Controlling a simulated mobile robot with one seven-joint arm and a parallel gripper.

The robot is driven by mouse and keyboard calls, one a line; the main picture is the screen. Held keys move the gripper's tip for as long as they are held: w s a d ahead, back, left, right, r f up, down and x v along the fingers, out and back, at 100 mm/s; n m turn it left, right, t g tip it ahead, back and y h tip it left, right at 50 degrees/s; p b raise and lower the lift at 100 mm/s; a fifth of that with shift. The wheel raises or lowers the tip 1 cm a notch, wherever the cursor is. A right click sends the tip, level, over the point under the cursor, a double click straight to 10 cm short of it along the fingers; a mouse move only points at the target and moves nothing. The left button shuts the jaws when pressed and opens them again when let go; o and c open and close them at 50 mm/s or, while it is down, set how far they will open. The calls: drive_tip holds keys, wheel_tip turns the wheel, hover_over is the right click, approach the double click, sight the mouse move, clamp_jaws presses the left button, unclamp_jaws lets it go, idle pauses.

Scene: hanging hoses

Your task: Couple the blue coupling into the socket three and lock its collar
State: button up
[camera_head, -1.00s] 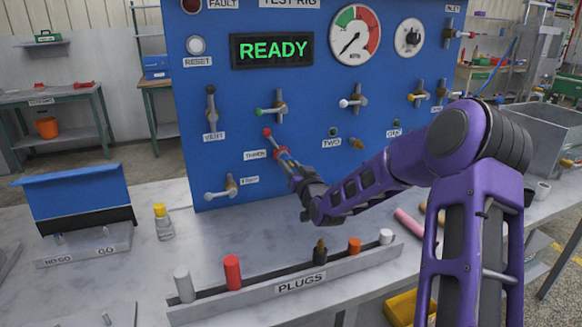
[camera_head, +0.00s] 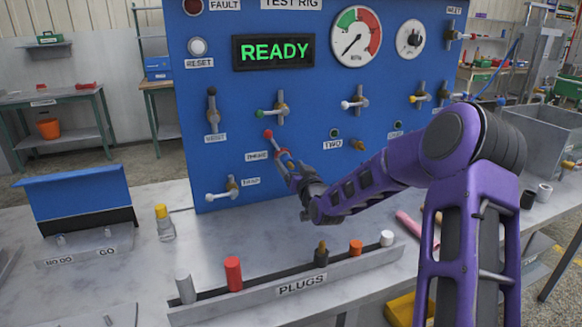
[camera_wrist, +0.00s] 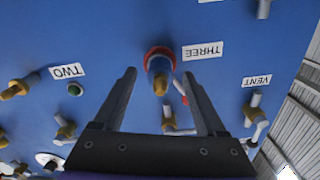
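On the blue panel (camera_head: 320,100), a fitting with a red ring, a grey-blue body and a brass end sits beside the label THREE; it shows in the wrist view (camera_wrist: 159,65). I take it to be the blue coupling at socket three, but I cannot tell whether it is fully seated or its collar locked. My gripper (camera_head: 285,168) is close to the panel there, partly hiding the fitting in the head view. In the wrist view its two fingers (camera_wrist: 160,76) are spread apart on either side of the fitting, with visible gaps.
A red-tipped lever (camera_head: 268,134) is close to my gripper. Socket TWO's brass fitting (camera_wrist: 15,89) and several valve handles stick out nearby. The plug rack (camera_head: 300,283) stands on the bench in front. A yellow-capped bottle (camera_head: 164,222) stands left.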

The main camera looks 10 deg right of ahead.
drive_tip(key=s+d, duration=0.1)
drive_tip(key=s, duration=0.6)
drive_tip(key=shift+s+d, duration=0.2)
drive_tip(key=shift+d, duration=0.05)
